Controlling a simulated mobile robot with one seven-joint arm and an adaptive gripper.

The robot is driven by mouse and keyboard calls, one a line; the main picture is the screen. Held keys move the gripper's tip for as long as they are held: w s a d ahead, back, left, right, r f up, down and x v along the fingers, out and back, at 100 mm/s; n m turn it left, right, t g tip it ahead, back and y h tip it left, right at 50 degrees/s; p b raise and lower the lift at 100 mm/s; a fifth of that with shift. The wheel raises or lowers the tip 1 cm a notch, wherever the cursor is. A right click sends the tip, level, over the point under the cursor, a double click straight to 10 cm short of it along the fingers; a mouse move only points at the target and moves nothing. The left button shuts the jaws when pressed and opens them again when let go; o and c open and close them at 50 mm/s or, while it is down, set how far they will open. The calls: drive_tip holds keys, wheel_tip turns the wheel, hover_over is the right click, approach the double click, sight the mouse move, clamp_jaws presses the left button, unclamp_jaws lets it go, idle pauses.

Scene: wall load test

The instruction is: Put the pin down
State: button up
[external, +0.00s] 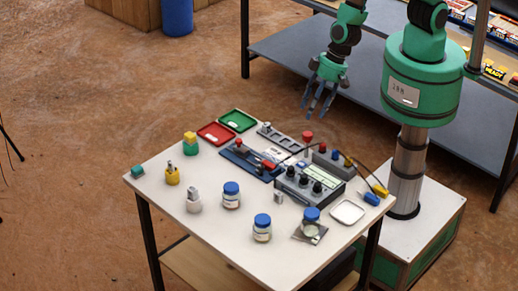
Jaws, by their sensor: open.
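My gripper (319,108) hangs above the far right edge of the white table (160,205), fingers pointing down. It is open, and I see nothing between its fingers. I cannot tell which of these small parts is the pin.
A grey meter box (309,184) with black knobs and cables fills the table's middle right. Red (215,133) and green (238,120) trays lie at the back. Blue-capped jars (262,229), small weights and a white dish (347,212) stand around.

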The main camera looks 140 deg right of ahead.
drive_tip(key=a+r+n+t+y, duration=0.1)
drive_tip(key=a+r+n+y, duration=0.15)
drive_tip(key=a+r, duration=0.6)
drive_tip(key=a+r+n+t+y, duration=0.2)
drive_tip(key=a+r+n, duration=0.2)
drive_tip(key=r, duration=0.9)
drive_tip(key=s+a+r+n+g, duration=0.1)
drive_tip(key=s+r+n, duration=0.1)
drive_tip(key=s+r, duration=0.45)
drive_tip(key=s+a+r+n, duration=0.25)
drive_tip(key=s+r, duration=0.25)
drive_tip(key=s, duration=0.3)
drive_tip(key=s+d+r+n+h, duration=0.2)
drive_tip(key=s+d, duration=0.3)
drive_tip(key=s, duration=0.6)
drive_tip(key=shift+d+r+g+h, duration=0.3)
drive_tip(key=shift+d+r+h, duration=0.05)
drive_tip(key=shift+r, duration=0.2)
drive_tip(key=shift+s, duration=0.1)
wheel_tip(320, 180, down, 16)
drive_tip(key=b, duration=1.6)
drive_tip(key=shift+r, duration=0.1)
